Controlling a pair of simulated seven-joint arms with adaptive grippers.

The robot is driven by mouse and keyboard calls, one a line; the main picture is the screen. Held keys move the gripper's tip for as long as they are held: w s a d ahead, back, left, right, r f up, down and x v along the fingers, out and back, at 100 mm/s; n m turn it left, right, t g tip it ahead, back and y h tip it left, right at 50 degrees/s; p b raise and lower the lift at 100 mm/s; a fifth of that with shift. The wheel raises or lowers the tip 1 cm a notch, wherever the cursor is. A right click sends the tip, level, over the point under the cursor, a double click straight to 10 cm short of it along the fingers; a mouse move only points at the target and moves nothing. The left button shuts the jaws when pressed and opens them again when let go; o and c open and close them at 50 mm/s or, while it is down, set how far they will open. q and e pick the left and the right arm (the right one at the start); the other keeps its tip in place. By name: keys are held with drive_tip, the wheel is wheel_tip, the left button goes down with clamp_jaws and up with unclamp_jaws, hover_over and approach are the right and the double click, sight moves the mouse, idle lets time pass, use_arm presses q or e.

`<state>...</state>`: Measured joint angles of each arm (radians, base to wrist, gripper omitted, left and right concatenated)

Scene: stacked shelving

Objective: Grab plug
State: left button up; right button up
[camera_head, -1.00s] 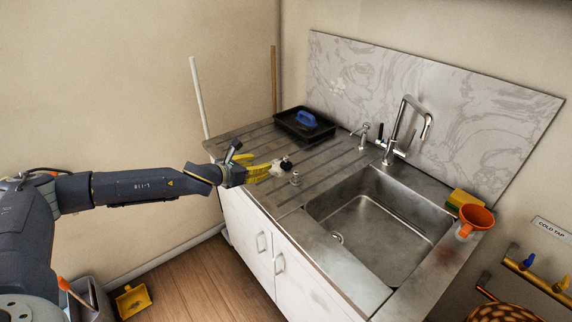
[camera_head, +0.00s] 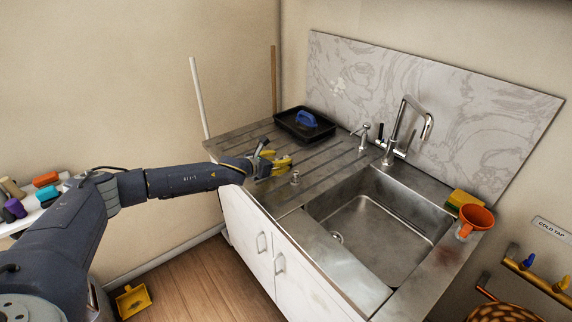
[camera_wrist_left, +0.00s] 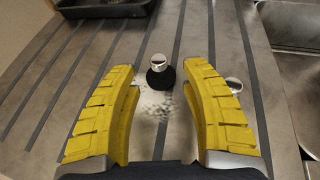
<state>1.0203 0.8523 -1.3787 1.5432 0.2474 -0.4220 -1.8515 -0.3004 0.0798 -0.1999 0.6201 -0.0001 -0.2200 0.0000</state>
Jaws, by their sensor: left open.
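My left gripper (camera_head: 283,164) is open over the worktop left of the sink, its yellow fingers spread. In the left wrist view, a small black round piece with a shiny metal knob, which looks like the plug (camera_wrist_left: 159,77), lies between the fingertips without visible contact. A whitish patch (camera_wrist_left: 153,104) shows just below it in that view. In the head view the gripper seems to hide this black piece. A small metal fitting (camera_head: 295,177) stands on the worktop; it also shows by the right finger in the wrist view (camera_wrist_left: 234,85). My right gripper is out of view.
A black tray (camera_head: 283,121) with a blue-handled item (camera_head: 306,119) sits behind the gripper. The sink basin (camera_head: 345,245) is to the right, with a tap (camera_head: 402,120) and an orange cup (camera_head: 474,219). The grooved worktop (camera_head: 235,143) is otherwise mostly clear.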

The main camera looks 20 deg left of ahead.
sight(286, 156)
use_arm(q)
drive_tip(key=shift+x, duration=2.3)
drive_tip(key=shift+c, duration=0.4)
clamp_jaws()
